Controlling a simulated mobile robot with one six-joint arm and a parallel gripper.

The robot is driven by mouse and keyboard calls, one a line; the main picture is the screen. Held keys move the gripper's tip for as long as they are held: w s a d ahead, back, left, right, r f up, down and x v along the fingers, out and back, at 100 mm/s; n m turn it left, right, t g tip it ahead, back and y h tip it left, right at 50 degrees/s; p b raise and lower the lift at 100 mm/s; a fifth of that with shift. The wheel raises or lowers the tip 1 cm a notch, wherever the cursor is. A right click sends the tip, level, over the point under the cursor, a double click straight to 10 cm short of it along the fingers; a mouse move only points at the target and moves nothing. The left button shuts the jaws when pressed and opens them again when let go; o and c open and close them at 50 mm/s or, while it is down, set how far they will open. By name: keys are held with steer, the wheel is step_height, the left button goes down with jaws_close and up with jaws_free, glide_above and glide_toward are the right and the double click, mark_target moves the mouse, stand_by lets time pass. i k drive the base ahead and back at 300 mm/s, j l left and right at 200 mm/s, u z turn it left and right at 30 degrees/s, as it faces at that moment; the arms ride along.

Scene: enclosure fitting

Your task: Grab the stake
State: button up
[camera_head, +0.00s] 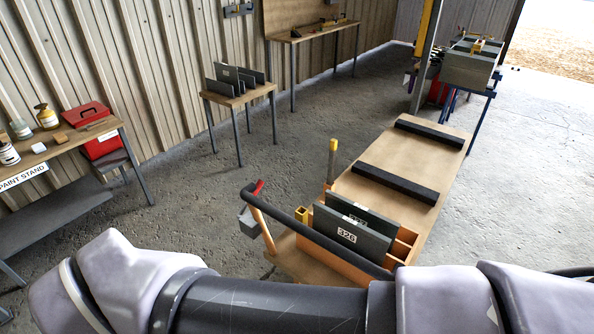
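My gripper is not in view.
The cart carries a wooden rack with grey panels (346,235), one marked 326, and two black strips (396,183). Its dark handle bar (310,232) rises in front. A paint stand (57,150) is left, a small table (238,97) behind. The concrete floor between is clear.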

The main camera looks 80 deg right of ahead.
mark_target(333, 146)
steer(key=i+l+z, duration=0.2)
steer(key=i+z, duration=0.95)
steer(key=z, duration=0.15)
steer(key=i+j+z, duration=0.25)
steer(key=i+z, duration=0.2)
steer(key=i+j+z, duration=0.3)
steer(key=z, duration=0.15)
steer(key=i+l+z, duration=0.1)
steer(key=i+z, duration=0.15)
steer(key=z, duration=0.2)
steer(key=i+z, duration=0.2)
steer(key=z, duration=0.25)
steer(key=i+z, duration=0.25)
steer(key=z, duration=0.2)
steer(key=i+j+z, duration=0.15)
steer(key=z, duration=0.3)
steer(key=i+j+z, duration=0.25)
steer(key=z, duration=0.2)
steer(key=i, duration=0.6)
